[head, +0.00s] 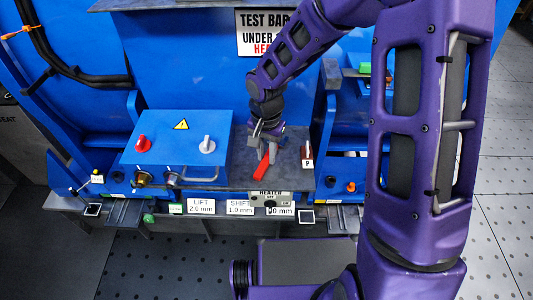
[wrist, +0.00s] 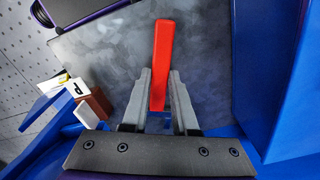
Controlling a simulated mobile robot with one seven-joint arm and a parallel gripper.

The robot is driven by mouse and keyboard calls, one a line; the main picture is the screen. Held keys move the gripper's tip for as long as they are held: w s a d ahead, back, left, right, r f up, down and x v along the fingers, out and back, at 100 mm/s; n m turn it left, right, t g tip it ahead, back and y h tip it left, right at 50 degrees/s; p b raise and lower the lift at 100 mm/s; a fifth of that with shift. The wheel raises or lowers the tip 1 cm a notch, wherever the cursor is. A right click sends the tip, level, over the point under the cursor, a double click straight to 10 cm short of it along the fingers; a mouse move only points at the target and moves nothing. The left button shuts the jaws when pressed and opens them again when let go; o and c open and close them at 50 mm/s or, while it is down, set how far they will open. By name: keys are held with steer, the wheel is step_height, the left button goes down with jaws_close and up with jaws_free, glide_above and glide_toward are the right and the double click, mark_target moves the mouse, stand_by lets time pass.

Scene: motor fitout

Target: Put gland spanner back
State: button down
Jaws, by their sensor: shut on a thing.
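A red bar, the likely gland spanner (wrist: 162,50), is held between the two grey fingers of my gripper (wrist: 161,76) in the wrist view. Its far end sticks out past the fingertips over a grey plate (wrist: 200,65). In the head view, my gripper (head: 267,140) points down over the grey plate beside the blue box, and the red bar (head: 263,166) shows below it. I cannot tell whether the bar touches the plate.
A blue box (head: 175,152) with a red knob and a grey knob stands left of my gripper. A brown block with a "P" label (head: 307,153) stands close on the right. A heater switch box (head: 271,198) and labelled cards (head: 201,206) line the front edge.

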mark_target(266, 159)
steer(key=shift+f, duration=0.1)
steer(key=c, duration=0.7)
jaws_free()
steer(key=shift+r, duration=0.2)
step_height(266, 159, up, 12)
steer(key=shift+f+p, duration=0.1)
steer(key=shift+p, duration=1)
